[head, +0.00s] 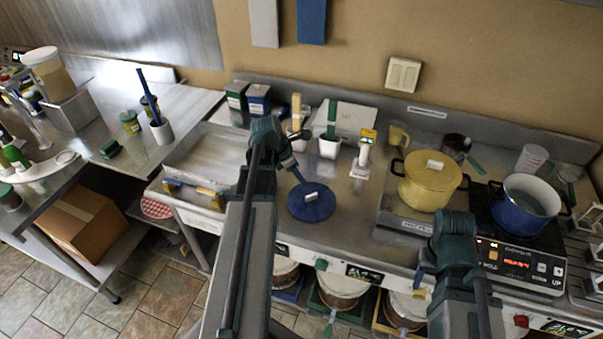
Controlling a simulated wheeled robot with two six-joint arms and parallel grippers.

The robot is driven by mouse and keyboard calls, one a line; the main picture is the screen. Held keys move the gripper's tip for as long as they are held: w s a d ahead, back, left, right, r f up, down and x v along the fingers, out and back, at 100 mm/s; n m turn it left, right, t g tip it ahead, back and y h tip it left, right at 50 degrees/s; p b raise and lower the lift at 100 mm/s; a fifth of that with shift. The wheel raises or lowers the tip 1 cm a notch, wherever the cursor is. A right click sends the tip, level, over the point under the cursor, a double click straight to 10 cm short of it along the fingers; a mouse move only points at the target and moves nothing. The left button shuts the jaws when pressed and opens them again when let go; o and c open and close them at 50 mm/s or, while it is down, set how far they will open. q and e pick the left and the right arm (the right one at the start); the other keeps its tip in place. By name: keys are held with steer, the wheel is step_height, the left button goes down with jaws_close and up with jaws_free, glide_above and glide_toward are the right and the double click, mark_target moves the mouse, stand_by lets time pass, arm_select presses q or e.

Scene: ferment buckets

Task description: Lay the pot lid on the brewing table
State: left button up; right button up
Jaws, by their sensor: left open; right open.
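A round blue pot lid (313,207) with a pale knob lies flat on the steel brewing table (345,225), left of the cookers. My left gripper (299,176) is open near the lid's far left edge; I cannot tell whether it touches the lid. A blue pot (522,222) stands uncovered on the cooktop at the right.
A digital cooktop (517,263) sits under the blue pot. A white-based stand (363,158), white cups with tools (329,146) and small tins (257,98) stand toward the back. A steel tray (207,160) lies left of my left arm. The steel between lid and yellow pot is clear.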

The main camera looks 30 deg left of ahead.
arm_select(q)
steer(key=s+d+m+g+y, duration=0.1)
steer(key=s+d+m, duration=0.3)
steer(key=d+m, duration=0.7)
steer(key=s+d+f+m+g+y, duration=0.1)
steer(key=s+d+m, duration=0.3)
steer(key=d+m, duration=0.7)
steer(key=s+d+m+g+y, duration=0.1)
steer(key=s+d+m, duration=0.3)
steer(key=d+m, duration=0.7)
steer(key=shift+f+g+y, duration=0.2)
steer(key=shift+g+y, duration=0.1)
steer(key=shift+g, duration=0.3)
steer(key=shift+d, duration=0.1)
step_height(320, 180, down, 3)
steer(key=b, duration=0.3)
